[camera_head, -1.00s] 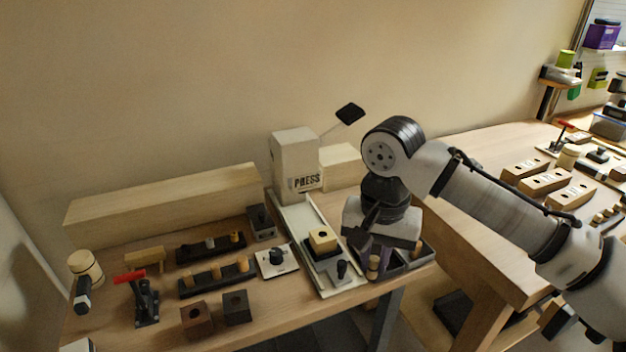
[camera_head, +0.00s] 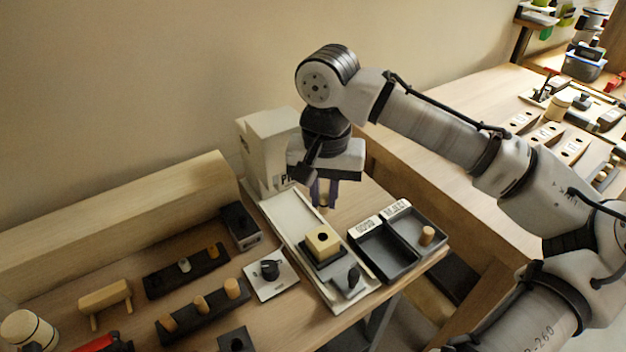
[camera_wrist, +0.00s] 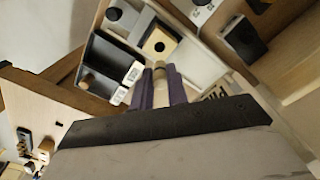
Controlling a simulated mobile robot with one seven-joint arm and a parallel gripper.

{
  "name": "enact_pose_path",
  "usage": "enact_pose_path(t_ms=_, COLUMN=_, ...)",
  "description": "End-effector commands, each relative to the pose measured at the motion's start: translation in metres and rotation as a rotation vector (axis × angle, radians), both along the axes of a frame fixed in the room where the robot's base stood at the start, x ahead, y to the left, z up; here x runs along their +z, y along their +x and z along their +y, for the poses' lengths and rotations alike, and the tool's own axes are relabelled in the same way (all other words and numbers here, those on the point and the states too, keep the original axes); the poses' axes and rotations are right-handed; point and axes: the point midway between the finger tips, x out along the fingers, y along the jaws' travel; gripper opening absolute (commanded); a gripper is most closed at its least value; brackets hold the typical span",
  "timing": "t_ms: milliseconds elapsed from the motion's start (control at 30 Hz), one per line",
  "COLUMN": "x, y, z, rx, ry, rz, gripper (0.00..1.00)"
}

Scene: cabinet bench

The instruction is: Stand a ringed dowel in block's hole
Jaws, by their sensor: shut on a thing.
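The pale wooden block (camera_head: 323,239) with a dark round hole in its top sits on a black base on the white press plate. It also shows in the wrist view (camera_wrist: 151,50), just beyond the fingertips. My gripper (camera_head: 324,198) is shut on a light wooden dowel, held roughly upright above the plate and behind the block, apart from it. In the wrist view, the dowel (camera_wrist: 160,74) shows between the purple fingers (camera_wrist: 160,90). Whether it carries a ring is too small to tell, and its lower end is unclear.
A two-part dark tray (camera_head: 378,262) with labels lies right of the plate; a short dowel (camera_head: 427,235) stands in its right compartment. The press (camera_head: 262,150) stands behind. A black knob (camera_head: 352,278) is in front of the block. Racks with pegs (camera_head: 205,310) lie left.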

Motion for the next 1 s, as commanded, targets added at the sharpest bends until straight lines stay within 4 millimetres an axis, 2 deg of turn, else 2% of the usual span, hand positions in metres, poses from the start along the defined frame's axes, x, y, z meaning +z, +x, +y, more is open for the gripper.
enact_pose_path(t_ms=267, x=-0.011, y=0.0, z=0.0, rx=-0.001, ry=-0.001, rz=0.0, gripper=0.0)
enact_pose_path(t_ms=800, x=-0.056, y=0.0, z=0.0, rx=0.0, ry=0.002, rz=0.002, gripper=0.0)
enact_pose_path(t_ms=1000, x=-0.062, y=0.0, z=0.0, rx=0.0, ry=0.0, rz=0.0, gripper=0.0)
